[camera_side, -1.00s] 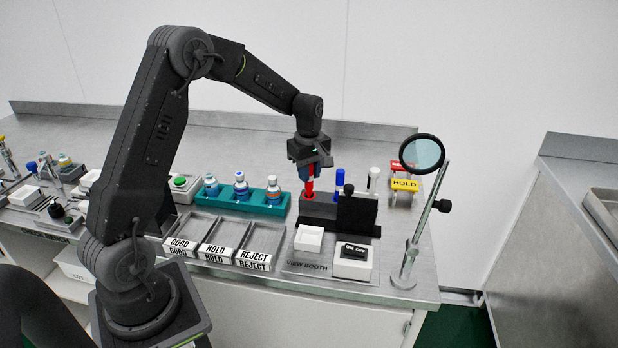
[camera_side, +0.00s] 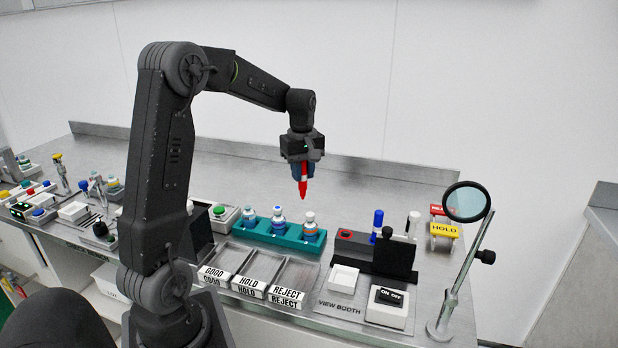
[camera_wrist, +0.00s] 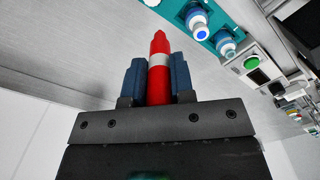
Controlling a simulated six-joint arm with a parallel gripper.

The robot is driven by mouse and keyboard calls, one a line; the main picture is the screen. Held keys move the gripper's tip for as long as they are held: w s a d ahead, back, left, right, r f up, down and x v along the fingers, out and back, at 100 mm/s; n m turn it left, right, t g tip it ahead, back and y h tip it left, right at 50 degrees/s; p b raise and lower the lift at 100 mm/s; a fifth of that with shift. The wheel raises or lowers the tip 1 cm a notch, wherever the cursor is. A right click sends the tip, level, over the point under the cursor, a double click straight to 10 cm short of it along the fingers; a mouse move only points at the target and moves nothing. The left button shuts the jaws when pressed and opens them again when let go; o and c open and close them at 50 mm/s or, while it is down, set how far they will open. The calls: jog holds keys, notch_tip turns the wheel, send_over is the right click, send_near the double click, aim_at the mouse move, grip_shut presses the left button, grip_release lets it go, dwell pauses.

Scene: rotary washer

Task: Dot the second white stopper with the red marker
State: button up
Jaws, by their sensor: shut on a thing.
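My gripper (camera_side: 303,172) is shut on the red marker (camera_side: 303,188) and holds it upright, tip down, in the air behind the teal rack (camera_side: 262,238). The wrist view shows the red marker (camera_wrist: 160,72) with its pale band between the blue fingers of my gripper (camera_wrist: 158,80). Three vials stand in the rack: a left one (camera_side: 249,219), a middle one (camera_side: 278,222) and a right one (camera_side: 310,228) with a white top. In the wrist view, the middle vial (camera_wrist: 199,22) shows a blue centre in a white rim. The marker touches no vial.
The black marker holder (camera_side: 365,250) has an empty red-ringed socket (camera_side: 345,234), with a blue marker (camera_side: 377,224) beside it. GOOD, HOLD and REJECT trays (camera_side: 290,272) lie in front of the rack. A magnifier (camera_side: 466,202) stands at right. The bench behind the rack is clear.

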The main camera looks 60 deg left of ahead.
jog(key=shift+r, duration=2.2)
jog(key=shift+w+d+f, duration=0.1)
jog(key=shift+d+f, duration=0.45)
jog(key=shift+f, duration=0.45)
jog(key=shift+w+d+f, duration=0.1)
jog(key=shift+d+f, duration=0.5)
jog(key=shift+f, duration=0.35)
jog(key=shift+d+f, duration=0.55)
jog(key=shift+f, duration=0.45)
jog(key=shift+f, duration=0.65)
jog(key=shift+r, duration=0.15)
notch_tip(320, 180, up, 7)
dwell(0.6)
dwell(0.5)
